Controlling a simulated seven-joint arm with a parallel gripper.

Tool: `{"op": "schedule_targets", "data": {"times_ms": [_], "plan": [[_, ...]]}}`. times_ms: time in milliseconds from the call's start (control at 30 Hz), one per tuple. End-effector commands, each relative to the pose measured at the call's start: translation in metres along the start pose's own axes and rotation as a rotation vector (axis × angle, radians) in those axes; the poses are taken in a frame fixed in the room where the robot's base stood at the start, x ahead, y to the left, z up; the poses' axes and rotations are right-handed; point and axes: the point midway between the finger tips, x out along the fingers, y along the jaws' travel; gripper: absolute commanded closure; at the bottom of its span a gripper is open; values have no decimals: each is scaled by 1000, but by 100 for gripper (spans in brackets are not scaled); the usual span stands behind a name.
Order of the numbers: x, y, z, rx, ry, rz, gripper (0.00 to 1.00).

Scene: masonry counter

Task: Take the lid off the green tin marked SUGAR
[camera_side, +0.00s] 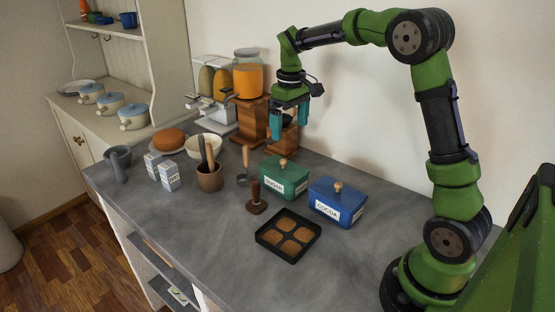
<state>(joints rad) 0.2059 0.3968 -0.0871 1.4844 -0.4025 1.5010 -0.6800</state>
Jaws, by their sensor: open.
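The green tin (284,183) marked SUGAR stands upright on the grey counter. Its green lid (283,168) with a round wooden knob (283,162) is on it. My gripper (289,124) points down with its teal fingers apart and nothing seen between them. It is above the tin in the picture, clear of the lid. A blue tin (335,208) marked COCOA, with its own lid and wooden knob, stands just to the right of the green tin.
A dark tray (265,239) of brown squares and a tamper (256,200) lie in front of the tins. A utensil pot (210,178), cartons (168,176) and a white bowl (203,146) stand left. Grinders (248,117) stand behind. The front right counter is clear.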

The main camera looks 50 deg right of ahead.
Motion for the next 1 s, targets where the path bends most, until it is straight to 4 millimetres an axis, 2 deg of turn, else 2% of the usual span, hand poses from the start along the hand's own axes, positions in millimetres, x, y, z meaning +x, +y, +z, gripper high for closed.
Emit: {"op": "schedule_targets", "data": {"times_ms": [100,300,567,800,1000], "plan": [[29,0,1,1,-5,-2,0],[62,0,0,1,-2,-1,0],[82,-1,1,1,-1,-2,0],[117,-1,1,1,-1,-2,0],[125,-1,1,2,2,-1,0]]}}
